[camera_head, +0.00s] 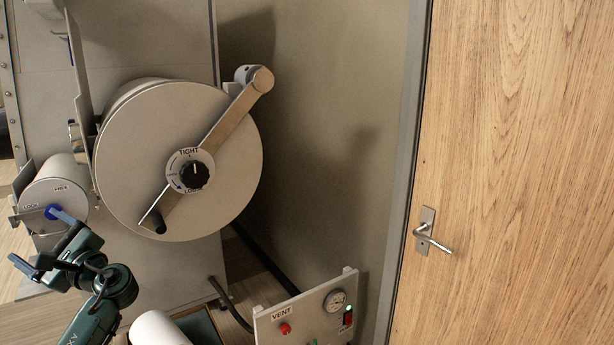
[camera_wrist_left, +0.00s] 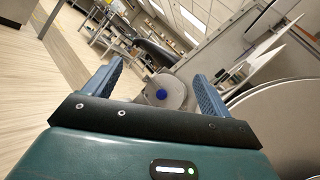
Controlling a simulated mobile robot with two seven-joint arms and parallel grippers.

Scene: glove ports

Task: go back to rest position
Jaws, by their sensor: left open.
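My left gripper (camera_head: 33,234) is at the lower left in the head view, in front of the small port. Its two fingers stand apart with nothing between them; they also show spread and empty in the left wrist view (camera_wrist_left: 157,72). The small round port (camera_head: 58,190) carries LOCK and FREE labels and a blue knob (camera_head: 52,212), partly behind a finger. In the wrist view the blue knob (camera_wrist_left: 161,94) appears beyond the fingers, apart from them. My right gripper is not in view.
A large round door (camera_head: 125,150) with a bar handle (camera_head: 236,112) and a black knob (camera_head: 194,175) is right of the small port. A VENT panel (camera_head: 310,312) with a gauge stands at bottom centre. A white rounded thing (camera_head: 157,328) is at the bottom. A wooden door (camera_head: 520,150) fills the right.

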